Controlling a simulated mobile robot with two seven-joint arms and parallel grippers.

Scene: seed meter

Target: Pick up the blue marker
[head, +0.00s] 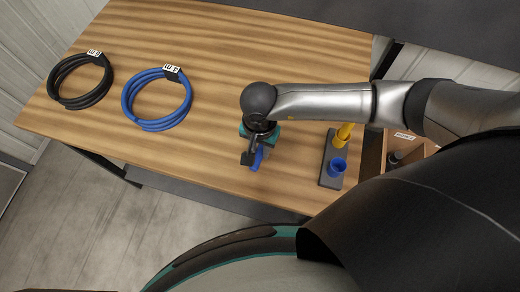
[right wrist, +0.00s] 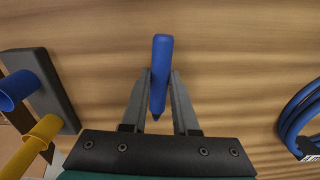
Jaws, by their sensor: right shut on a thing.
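The blue marker (right wrist: 161,62) stands out between the two fingers of my right gripper (right wrist: 161,92) in the right wrist view, its dark tip towards the palm. The fingers are shut on it. In the head view the right gripper (head: 252,156) is above the front part of the wooden table, and a piece of the blue marker (head: 258,159) shows beside the fingers. Whether the marker touches the table is hard to tell. My left gripper is not in view.
A blue cable coil (head: 128,101) and a black coil (head: 54,82) lie on the left of the table (head: 220,50). The table's middle back is clear.

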